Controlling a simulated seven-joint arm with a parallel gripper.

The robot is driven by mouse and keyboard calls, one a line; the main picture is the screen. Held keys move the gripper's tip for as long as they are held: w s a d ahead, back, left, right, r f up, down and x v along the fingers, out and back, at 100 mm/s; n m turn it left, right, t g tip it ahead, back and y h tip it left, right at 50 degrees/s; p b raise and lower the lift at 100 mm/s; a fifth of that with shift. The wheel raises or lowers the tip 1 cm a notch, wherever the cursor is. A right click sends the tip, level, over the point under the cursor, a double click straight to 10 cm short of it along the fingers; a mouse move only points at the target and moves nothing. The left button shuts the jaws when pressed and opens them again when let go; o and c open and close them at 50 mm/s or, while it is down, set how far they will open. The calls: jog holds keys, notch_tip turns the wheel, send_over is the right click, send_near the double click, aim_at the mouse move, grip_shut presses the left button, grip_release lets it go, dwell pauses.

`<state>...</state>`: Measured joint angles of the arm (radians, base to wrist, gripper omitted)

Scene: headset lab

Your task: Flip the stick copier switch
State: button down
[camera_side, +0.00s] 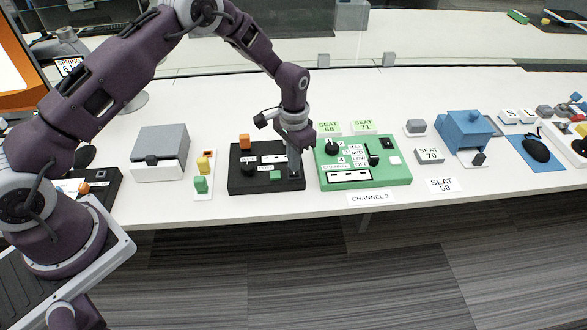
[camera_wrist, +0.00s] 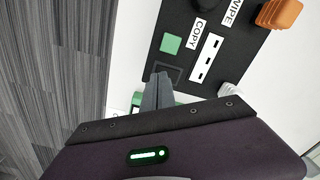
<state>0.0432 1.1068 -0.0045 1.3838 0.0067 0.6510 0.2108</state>
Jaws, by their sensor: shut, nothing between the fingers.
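The stick copier is a black box (camera_side: 238,183) on the white table, with an orange block, a round knob, a green square button and white labels. In the wrist view its black panel (camera_wrist: 222,72) shows the words COPY and WIPE. My gripper (camera_side: 295,176) is shut and empty, pointing down at the right end of the box. In the wrist view my shut fingertips (camera_wrist: 160,78) are beside a dark square plate (camera_wrist: 172,72) at the panel's corner. The fingers partly cover this spot; I cannot make out a switch lever or its position, or whether they touch.
A green panel (camera_side: 397,176) with knobs and labels stands close to the right of the copier. A strip with yellow and green blocks (camera_side: 202,178) and a grey box (camera_side: 160,152) stand to the left. A blue box (camera_side: 465,135) is farther right.

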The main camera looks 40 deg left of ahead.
jog(key=shift+f, duration=0.9)
dwell(0.8)
jog(key=shift+r, duration=3.5)
jog(key=s+r+t, duration=0.1)
jog(key=s+r, duration=0.3)
jog(key=r, duration=0.4)
jog(key=s+a+r+n+t, duration=0.1)
jog(key=s+r, duration=0.3)
jog(key=r, duration=0.4)
jog(key=s+r+t, duration=0.1)
jog(key=s+r, duration=0.4)
jog(key=r, duration=0.3)
jog(key=s+a+r+n+t, duration=0.1)
jog(key=s+r+n+t, duration=0.1)
jog(key=s, duration=1.8)
jog(key=shift+s+r+t, duration=0.15)
jog(key=shift+r+t, duration=0.15)
jog(key=shift+r, duration=0.4)
